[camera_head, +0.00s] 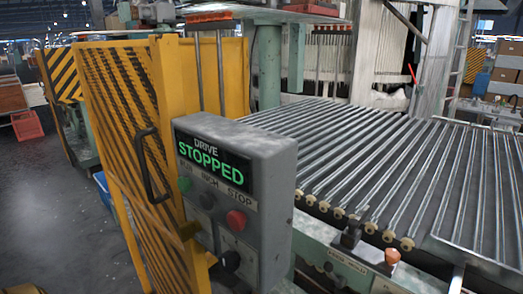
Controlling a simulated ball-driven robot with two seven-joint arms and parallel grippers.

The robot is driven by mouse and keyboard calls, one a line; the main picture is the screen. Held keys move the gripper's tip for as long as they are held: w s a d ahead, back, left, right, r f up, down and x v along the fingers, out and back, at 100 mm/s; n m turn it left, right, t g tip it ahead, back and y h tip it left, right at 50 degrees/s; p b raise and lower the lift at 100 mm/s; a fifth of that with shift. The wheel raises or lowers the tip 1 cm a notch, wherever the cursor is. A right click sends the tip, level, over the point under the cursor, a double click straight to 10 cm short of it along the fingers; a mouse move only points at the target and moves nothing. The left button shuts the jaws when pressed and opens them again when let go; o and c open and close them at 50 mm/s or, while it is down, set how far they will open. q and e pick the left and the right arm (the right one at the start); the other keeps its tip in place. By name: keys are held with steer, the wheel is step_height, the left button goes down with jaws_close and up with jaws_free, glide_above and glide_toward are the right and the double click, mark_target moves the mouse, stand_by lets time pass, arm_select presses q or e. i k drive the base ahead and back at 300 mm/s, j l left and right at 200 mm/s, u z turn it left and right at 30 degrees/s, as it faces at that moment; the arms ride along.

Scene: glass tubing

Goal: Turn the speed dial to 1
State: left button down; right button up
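A black knob (231,261) on a pale plate lower on the same face looks like the speed dial. Its pointer and scale markings are too small and dark to read. Neither of my grippers is in view.
A yellow mesh guard (130,140) with a dark handle (150,170) stands close left of the box. A roller bed (400,150) extends to the right, with an orange-capped fitting (391,257) at its front. Grey floor (50,210) is open at the left.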

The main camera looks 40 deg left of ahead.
mark_target(230, 260)
steer(key=j+u, duration=0.1)
steer(key=u, duration=1.25)
steer(key=k+j, duration=0.05)
